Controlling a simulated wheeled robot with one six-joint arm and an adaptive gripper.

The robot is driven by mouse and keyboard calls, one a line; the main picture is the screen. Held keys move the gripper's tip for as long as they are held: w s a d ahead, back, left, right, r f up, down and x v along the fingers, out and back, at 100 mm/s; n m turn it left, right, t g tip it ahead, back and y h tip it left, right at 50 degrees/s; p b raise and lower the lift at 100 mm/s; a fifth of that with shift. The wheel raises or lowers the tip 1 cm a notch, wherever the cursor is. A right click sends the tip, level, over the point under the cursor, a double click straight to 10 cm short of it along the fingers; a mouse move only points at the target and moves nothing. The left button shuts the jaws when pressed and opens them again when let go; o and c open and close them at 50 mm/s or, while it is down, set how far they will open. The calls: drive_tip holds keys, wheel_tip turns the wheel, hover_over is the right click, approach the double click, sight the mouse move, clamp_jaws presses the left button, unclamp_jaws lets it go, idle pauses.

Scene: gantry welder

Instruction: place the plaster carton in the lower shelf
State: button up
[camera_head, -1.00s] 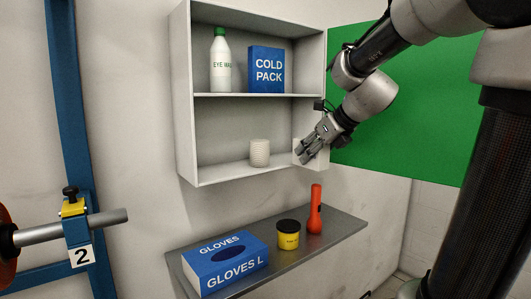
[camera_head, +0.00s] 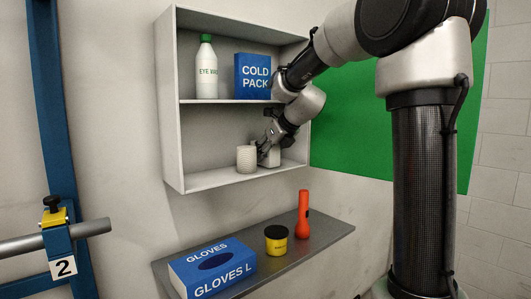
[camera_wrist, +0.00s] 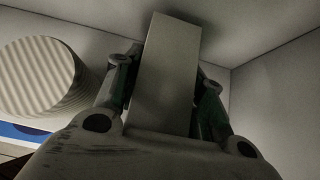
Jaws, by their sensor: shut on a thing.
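The plaster carton (camera_head: 271,156) is a plain pale box, mostly hidden behind my gripper in the head view. In the wrist view the carton (camera_wrist: 167,75) stands between both fingers. My gripper (camera_head: 265,153) is shut on it, inside the lower compartment of the white wall cabinet. The lower shelf (camera_head: 214,178) is the cabinet's floor. The carton is low, close to this shelf; I cannot tell whether it touches it. A ribbed white roll (camera_head: 246,159) stands on the lower shelf just left of my gripper and also shows in the wrist view (camera_wrist: 42,76).
The upper shelf holds an eye wash bottle (camera_head: 206,70) and a cold pack box (camera_head: 252,76). Below, a grey wall ledge (camera_head: 318,232) bears a gloves box (camera_head: 213,268), a yellow-and-black jar (camera_head: 276,240) and an orange torch (camera_head: 303,214). The lower shelf's left part is clear.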

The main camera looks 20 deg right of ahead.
drive_tip(key=shift+f, duration=0.1)
drive_tip(key=o, duration=1.1)
drive_tip(key=shift+f, duration=0.1)
drive_tip(key=shift+s+r, duration=0.15)
drive_tip(key=shift+r, duration=0.2)
drive_tip(key=s+d, duration=0.4)
drive_tip(key=s, duration=0.8)
drive_tip(key=s+f+n+g+h, duration=0.1)
drive_tip(key=s+f+n, duration=0.4)
drive_tip(key=s+n, duration=0.7)
drive_tip(key=s+f+n+g+h, duration=0.2)
drive_tip(key=s+n, duration=1.1)
drive_tip(key=n, duration=0.7)
drive_tip(key=shift+d+f+g, duration=0.35)
drive_tip(key=shift+f+g, duration=0.55)
drive_tip(key=shift+f, duration=0.5)
